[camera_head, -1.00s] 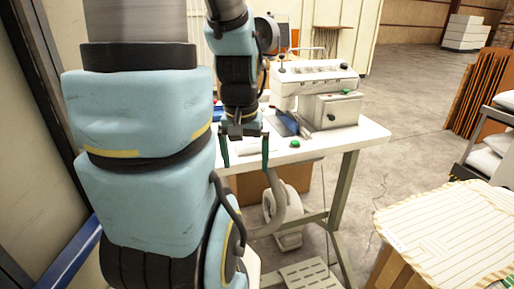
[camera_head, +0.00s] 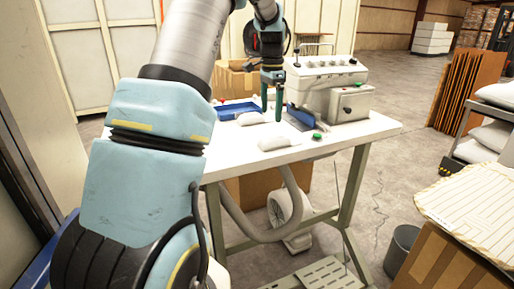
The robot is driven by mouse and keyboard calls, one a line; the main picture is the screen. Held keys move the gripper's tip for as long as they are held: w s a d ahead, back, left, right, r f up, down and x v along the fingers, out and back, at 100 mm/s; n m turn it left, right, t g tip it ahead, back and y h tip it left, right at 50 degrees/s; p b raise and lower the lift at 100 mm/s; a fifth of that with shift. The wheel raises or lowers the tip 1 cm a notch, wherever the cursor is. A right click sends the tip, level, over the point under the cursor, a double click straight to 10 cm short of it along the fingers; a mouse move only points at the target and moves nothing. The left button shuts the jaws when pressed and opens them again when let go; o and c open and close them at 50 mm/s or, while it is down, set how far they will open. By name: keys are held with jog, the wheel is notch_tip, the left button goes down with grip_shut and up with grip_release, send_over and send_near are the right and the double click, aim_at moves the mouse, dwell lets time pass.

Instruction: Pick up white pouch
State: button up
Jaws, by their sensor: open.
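Two small white pouches lie on the white table (camera_head: 228,160). One white pouch (camera_head: 250,118) is beside the blue tray, just left of my gripper's fingers in the picture. The other white pouch (camera_head: 279,143) lies nearer the front edge, below the fingers in the picture. My gripper (camera_head: 272,115) points down over the table with its two green fingers apart and nothing visible between them. I cannot tell exactly how high the fingertips are above the table.
A blue tray (camera_head: 240,109) lies at the table's back left. A white machine (camera_head: 327,85) with a blue part (camera_head: 300,117) stands right of my gripper. A green button (camera_head: 317,136) is near the front edge. A cardboard box (camera_head: 233,80) stands behind the table.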

aim_at(270, 136)
jog(key=shift+w+d+f, duration=0.1)
jog(key=shift+w+f, duration=0.05)
jog(key=shift+w, duration=0.15)
jog(key=shift+f, duration=0.35)
notch_tip(270, 136, down, 4)
jog(key=shift+f+p, duration=0.15)
jog(key=shift+p, duration=0.55)
jog(key=shift+s+f+p, duration=0.1)
jog(key=shift+f+p, duration=1.15)
jog(key=shift+f, duration=1.5)
jog(key=shift+c, duration=0.2)
jog(key=c, duration=1.3)
